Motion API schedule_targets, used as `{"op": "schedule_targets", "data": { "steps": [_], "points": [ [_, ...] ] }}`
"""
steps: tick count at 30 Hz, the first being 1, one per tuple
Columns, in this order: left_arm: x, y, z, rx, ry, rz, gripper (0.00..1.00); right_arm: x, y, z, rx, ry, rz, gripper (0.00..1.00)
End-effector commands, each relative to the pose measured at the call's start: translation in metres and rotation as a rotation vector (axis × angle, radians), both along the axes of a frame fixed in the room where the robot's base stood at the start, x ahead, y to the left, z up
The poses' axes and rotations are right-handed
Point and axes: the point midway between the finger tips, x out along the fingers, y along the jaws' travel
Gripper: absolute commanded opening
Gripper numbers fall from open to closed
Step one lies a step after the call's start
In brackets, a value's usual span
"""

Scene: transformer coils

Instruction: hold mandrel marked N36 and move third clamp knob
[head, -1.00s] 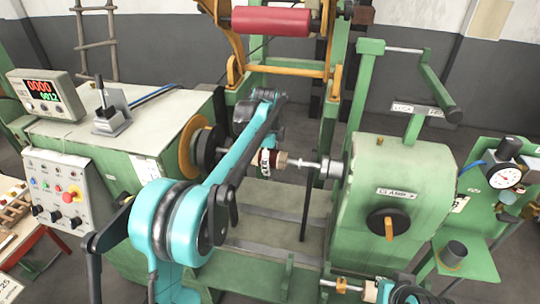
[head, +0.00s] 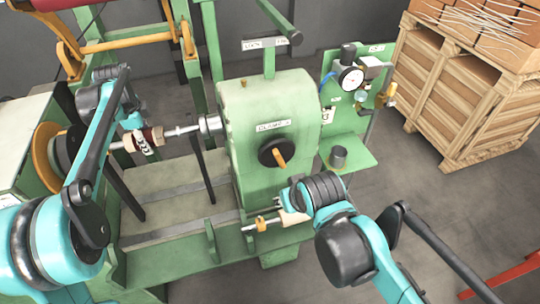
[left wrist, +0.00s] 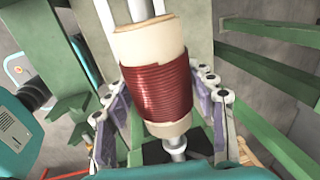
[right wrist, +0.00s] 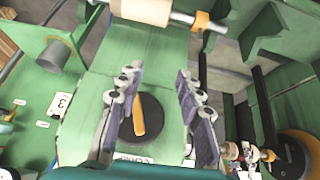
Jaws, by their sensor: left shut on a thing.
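The mandrel (head: 148,138) is a pale cylinder wound with dark red wire, in line with the winding machine's shaft. It fills the middle of the left wrist view (left wrist: 160,88). The N36 marking is not legible. My left gripper (head: 132,118) is shut on it, one finger on each side. The clamp knob (head: 272,153) is a black disc with an orange handle on the green housing's front, under a small label. My right gripper (right wrist: 157,75) is open and empty; in its wrist view the knob (right wrist: 138,120) shows between the fingers. In the head view its fingers are hidden.
A pale roller with an orange collar (head: 262,223) lies below the housing, close to my right wrist.

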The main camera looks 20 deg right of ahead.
Motion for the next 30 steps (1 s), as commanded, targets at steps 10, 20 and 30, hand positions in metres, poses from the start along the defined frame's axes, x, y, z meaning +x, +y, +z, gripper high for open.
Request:
{"op": "schedule_targets", "data": {
  "steps": [10,20,30],
  "points": [
    [0.000,0.000,0.000,0.000,0.002,0.000,0.00,0.065,0.005,0.065,-0.131,0.277,-0.018,0.36],
    [0.000,0.000,0.000,0.000,0.001,0.000,0.00,0.120,0.016,0.100,-0.272,0.483,-0.080,0.36],
    [0.000,0.000,0.000,0.000,0.001,0.000,0.00,0.134,0.017,0.097,-0.318,0.540,-0.110,0.36]
  ]
}}
